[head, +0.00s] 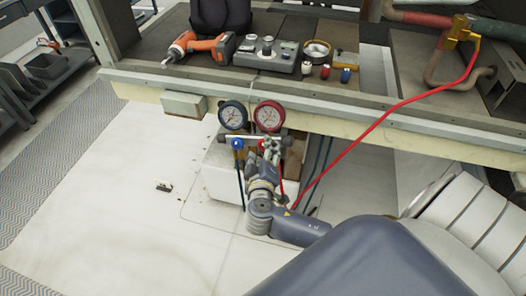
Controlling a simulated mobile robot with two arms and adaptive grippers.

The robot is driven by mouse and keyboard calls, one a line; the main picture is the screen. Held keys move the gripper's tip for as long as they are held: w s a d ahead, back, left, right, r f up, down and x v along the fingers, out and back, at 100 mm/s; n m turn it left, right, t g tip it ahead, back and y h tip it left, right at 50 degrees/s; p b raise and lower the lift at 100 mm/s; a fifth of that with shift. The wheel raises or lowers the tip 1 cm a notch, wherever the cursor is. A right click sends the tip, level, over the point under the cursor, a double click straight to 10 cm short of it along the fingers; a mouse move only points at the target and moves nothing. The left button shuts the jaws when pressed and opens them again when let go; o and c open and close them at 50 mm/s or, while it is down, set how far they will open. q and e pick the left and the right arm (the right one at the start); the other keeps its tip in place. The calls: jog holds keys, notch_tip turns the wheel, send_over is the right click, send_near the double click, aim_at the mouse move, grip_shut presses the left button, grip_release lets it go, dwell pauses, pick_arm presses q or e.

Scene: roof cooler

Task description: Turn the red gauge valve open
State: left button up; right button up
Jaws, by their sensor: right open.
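The gauge manifold hangs at the front edge of the bench, with a blue-rimmed gauge (233,116) on the left and a red-rimmed gauge (268,116) on the right. A blue valve knob (237,144) shows below the blue gauge. My left gripper is out of view.
A red hose (390,112) runs from the brass fitting (461,30) diagonally down past my right arm. An orange drill (200,46) and a grey tool box (268,53) lie on the bench above. The pale floor left of the manifold is mostly clear.

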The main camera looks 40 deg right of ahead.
jog(key=shift+w+d+f, duration=0.15)
jog(key=shift+w+d, duration=0.25)
jog(key=shift+w, duration=0.1)
jog(key=c, duration=1.1)
